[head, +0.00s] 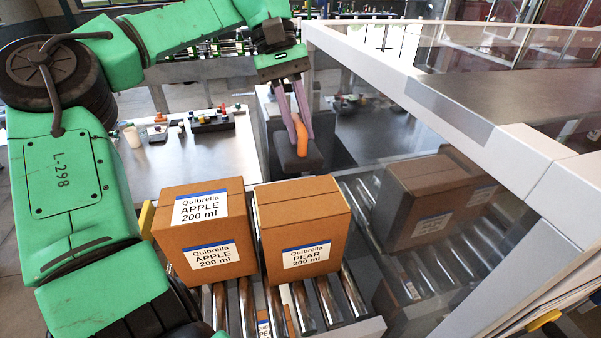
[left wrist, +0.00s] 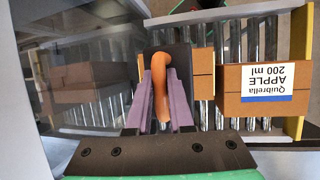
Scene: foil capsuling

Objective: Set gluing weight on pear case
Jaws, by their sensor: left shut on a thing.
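The gluing weight is a dark block (head: 290,160) with an orange handle (head: 301,134). My left gripper (head: 298,118) is shut on the handle, which also shows between its mauve fingers in the left wrist view (left wrist: 160,88). The weight hangs upright by the far top edge of the pear case (head: 300,228), a closed brown carton labelled "Quibrella PEAR 200 ml". In the left wrist view the weight hides part of this pear case (left wrist: 203,75). I cannot tell how high above the case it is. My right gripper is not in view.
An apple case (head: 205,235) stands just left of the pear case on the roller conveyor (head: 328,300). A clear panel with a white frame (head: 450,110) runs along the right and shows reflected cartons. A steel table (head: 170,165) with small items lies behind.

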